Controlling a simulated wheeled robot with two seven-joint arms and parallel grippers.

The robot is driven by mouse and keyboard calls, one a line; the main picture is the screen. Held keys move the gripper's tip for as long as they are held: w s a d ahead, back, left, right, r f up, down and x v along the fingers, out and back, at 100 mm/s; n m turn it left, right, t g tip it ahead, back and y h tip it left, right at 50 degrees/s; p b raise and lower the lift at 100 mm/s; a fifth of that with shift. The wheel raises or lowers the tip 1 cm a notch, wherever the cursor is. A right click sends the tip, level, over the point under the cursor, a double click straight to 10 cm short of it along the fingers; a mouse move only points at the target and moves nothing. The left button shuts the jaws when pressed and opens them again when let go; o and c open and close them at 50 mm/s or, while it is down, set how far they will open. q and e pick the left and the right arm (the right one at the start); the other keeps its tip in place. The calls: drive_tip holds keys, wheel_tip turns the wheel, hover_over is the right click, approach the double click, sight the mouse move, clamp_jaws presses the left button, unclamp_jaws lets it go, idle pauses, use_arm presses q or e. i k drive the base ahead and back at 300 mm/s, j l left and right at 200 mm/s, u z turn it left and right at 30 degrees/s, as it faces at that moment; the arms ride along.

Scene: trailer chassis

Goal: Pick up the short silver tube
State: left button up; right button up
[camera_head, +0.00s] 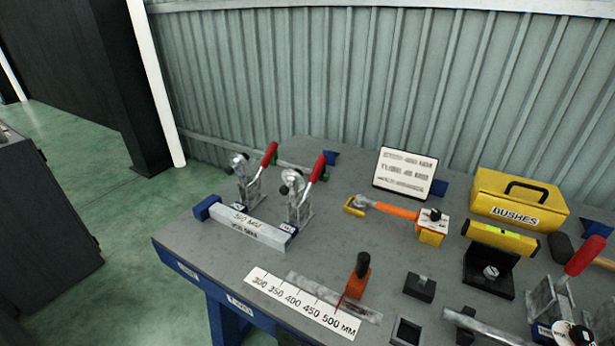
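Several silver pieces lie on the grey workbench (190,246); I cannot tell for sure which is the short silver tube. A silver bar (488,330) lies at the lower right, next to a dark block, running toward the bottom edge. A flat-looking silver length (305,284) lies along the back of the white ruler (300,306), partly behind an orange and black tool (358,277). A pale square bar (245,226) with a label sits at the left by a blue end block (207,207), in front of two clamps. Neither of my grippers is in view.
Red-handled clamps (250,180) stand at the left rear, and another (575,265) at the right. A white sign (404,172), an orange-handled hammer (390,208), a yellow BUSHES box (520,200) and a black block (420,287) occupy the bench. The bench's middle is fairly clear.

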sight(275, 237)
drive_tip(key=i+j+z, duration=0.1)
drive_tip(key=j+z, duration=0.3)
drive_tip(key=j, duration=0.5)
drive_tip(key=j+z, duration=0.4)
drive_tip(key=j, duration=0.5)
